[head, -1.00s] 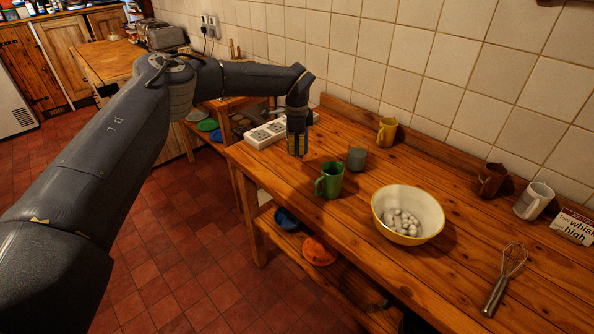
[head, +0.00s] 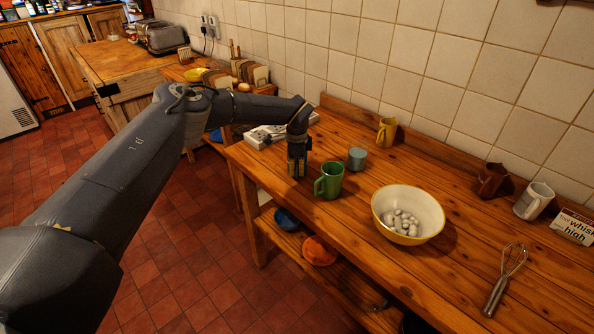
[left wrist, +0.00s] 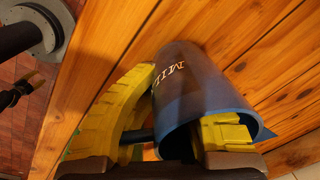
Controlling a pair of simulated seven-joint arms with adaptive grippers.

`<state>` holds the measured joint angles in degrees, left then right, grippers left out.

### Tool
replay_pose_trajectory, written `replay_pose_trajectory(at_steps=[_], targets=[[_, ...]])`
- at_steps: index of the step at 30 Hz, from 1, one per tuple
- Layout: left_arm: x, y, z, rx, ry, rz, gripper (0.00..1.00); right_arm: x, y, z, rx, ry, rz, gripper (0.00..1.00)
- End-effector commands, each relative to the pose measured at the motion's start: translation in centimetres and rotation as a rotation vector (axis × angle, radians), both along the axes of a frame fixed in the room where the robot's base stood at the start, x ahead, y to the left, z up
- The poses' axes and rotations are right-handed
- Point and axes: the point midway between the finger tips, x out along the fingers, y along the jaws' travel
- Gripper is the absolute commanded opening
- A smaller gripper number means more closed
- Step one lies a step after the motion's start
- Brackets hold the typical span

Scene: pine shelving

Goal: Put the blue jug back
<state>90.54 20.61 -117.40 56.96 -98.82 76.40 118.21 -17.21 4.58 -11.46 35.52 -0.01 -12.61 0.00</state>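The blue jug (left wrist: 200,88) fills the middle of the left wrist view, with pale lettering on its side and its open mouth towards the camera. My left gripper (left wrist: 178,110) has one yellow finger along the jug's outside and the other at its mouth, and it appears closed on the jug. In the head view my left gripper (head: 297,165) points down over the near left end of the wooden table, just left of the green mug (head: 329,180). There the jug is mostly hidden by the fingers. I cannot tell whether its base touches the table.
A teal cup (head: 357,158) stands behind the green mug. A yellow mug (head: 387,130) is by the wall, and a cream bowl (head: 437,215) of pale round things is to the right. A white box-like strip (head: 262,134) lies behind my gripper. The table's front edge is close.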

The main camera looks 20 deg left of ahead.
Motion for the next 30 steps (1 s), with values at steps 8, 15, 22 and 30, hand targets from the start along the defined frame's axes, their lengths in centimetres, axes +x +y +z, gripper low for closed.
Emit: replay_pose_trajectory(at_steps=[8, 15, 22, 30], targets=[[0.0, 0.0, -0.1, -0.001, 0.000, 0.000, 0.00, 0.0, 0.0, 0.0, 0.000, 0.000, 0.000, 0.44], [0.0, 0.0, -0.2, 0.000, 0.000, 0.000, 0.21, 0.0, 0.0, 0.0, 0.000, 0.000, 0.000, 0.44], [0.0, 0.0, -0.2, 0.000, 0.000, 0.000, 0.27, 0.0, 0.0, 0.0, 0.000, 0.000, 0.000, 0.44], [0.0, 0.0, 1.2, 0.000, -0.002, 0.000, 0.27, 0.0, 0.0, 0.0, 0.000, 0.000, 0.000, 0.44]])
